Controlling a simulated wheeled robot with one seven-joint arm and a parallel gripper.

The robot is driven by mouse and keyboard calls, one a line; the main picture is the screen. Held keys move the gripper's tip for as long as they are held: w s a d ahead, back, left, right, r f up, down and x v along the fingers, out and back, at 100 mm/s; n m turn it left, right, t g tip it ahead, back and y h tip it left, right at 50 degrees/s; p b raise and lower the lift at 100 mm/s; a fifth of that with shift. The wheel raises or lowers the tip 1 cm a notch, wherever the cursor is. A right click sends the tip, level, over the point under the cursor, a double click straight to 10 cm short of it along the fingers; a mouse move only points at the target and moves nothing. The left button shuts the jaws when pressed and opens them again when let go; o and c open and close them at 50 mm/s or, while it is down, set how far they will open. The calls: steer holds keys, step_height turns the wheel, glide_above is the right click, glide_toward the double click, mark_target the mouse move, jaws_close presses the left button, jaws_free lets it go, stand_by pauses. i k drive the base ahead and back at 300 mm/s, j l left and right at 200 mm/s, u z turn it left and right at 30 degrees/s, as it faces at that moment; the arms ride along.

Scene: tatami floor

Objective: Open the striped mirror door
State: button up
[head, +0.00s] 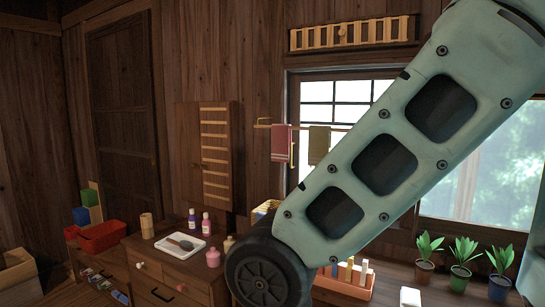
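A wooden wall cabinet with a striped door (215,155) hangs above the dresser, left of the window. Its front carries several pale horizontal stripes on brown wood, and it looks closed. No handle on it can be made out, and I cannot see a mirror surface. My pale green arm crosses the right half of the head view, in front of the window. My gripper is out of view, so its place relative to the door cannot be seen.
A towel rail (300,126) with two towels juts out right of the cabinet. The dresser (170,285) below bears a white tray (180,247), bottles and a wooden cup. A slatted panel (350,35) with a knob sits above the window. Potted plants (463,262) stand at the right.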

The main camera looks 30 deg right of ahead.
mark_target(215, 117)
steer(key=z, duration=0.3)
steer(key=i+j, duration=2.45)
steer(key=j, duration=0.2)
